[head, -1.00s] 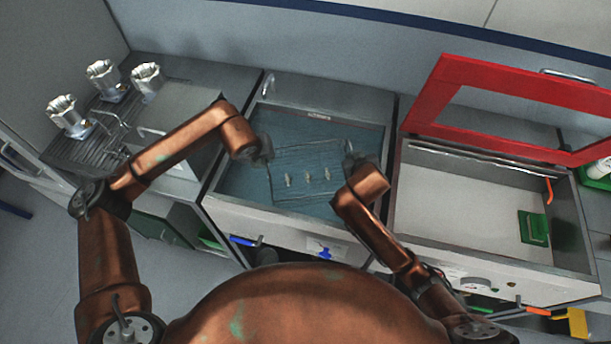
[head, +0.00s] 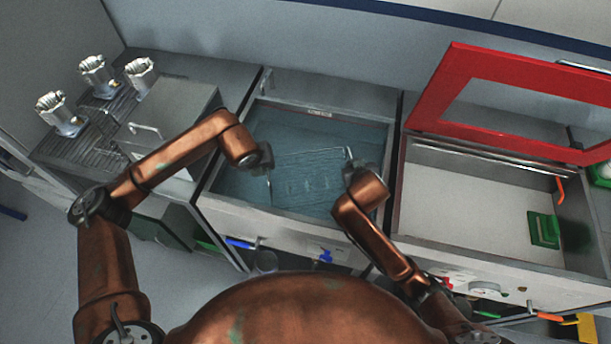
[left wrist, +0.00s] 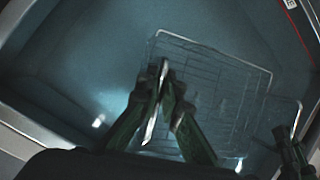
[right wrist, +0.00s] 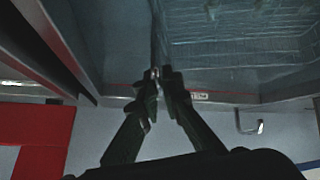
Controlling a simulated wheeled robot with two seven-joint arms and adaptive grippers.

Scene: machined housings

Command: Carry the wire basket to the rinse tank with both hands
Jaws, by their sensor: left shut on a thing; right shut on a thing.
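The wire basket (head: 312,178) is inside the middle tank (head: 225,200), low in its blue water. Its mesh and small pale parts look faint through the water, while its two handles stand up at the sides. My left gripper (head: 267,158) is shut on the left handle, and my right gripper (head: 352,166) is shut on the right handle. In the left wrist view the basket (left wrist: 215,85) spreads beyond the closed fingers (left wrist: 160,75). In the right wrist view the fingers (right wrist: 158,78) are closed, with the mesh (right wrist: 245,25) behind; the handle there is hard to make out.
A red-framed lid (head: 450,112) stands raised over the right-hand basin, which has a pale floor (head: 450,215) and a green block (head: 543,230). Several metal housings (head: 140,75) stand on the ribbed drainboard at left. A tap (head: 266,82) is behind the middle tank.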

